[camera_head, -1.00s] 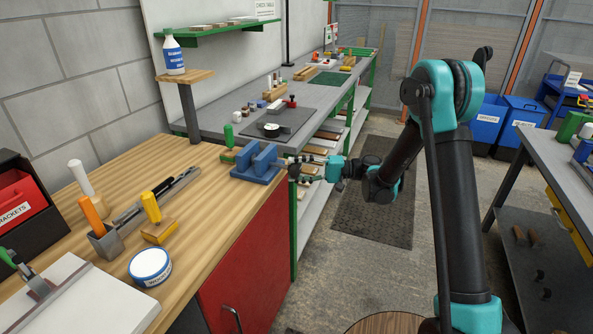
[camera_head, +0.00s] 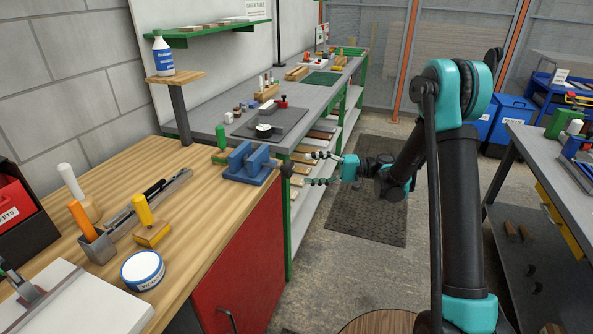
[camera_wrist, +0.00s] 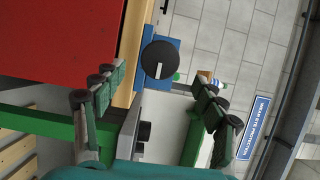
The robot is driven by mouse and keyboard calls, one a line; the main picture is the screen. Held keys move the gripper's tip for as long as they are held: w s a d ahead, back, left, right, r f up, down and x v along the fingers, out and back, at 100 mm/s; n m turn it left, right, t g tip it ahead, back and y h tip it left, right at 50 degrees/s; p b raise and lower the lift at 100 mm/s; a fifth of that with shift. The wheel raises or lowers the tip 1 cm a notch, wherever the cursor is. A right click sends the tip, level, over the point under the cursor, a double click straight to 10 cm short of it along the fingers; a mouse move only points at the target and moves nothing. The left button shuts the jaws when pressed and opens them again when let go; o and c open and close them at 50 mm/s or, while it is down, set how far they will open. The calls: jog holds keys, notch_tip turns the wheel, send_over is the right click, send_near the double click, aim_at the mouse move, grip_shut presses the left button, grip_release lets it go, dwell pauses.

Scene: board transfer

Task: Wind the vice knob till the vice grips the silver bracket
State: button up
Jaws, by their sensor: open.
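The blue vice (camera_head: 262,172) sits at the right edge of the wooden bench. Its dark round knob (camera_head: 286,170) faces right, toward my gripper. In the wrist view the knob (camera_wrist: 158,58) shows as a black disc with a white mark, in front of the blue vice body. My gripper (camera_head: 310,168) is open and empty, a short way right of the knob. In the wrist view its two fingers stand apart on either side below the knob, and my gripper (camera_wrist: 160,78) does not touch it. I cannot make out the silver bracket between the vice jaws.
A green-handled tool (camera_head: 220,140) stands just behind the vice. A yellow-handled block (camera_head: 147,220), a grey holder (camera_head: 98,246) and a round tin (camera_head: 142,270) are on the bench to the left. The red cabinet (camera_head: 240,265) is below. The floor right of the bench is open.

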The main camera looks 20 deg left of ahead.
jog(key=shift+v, duration=2.3)
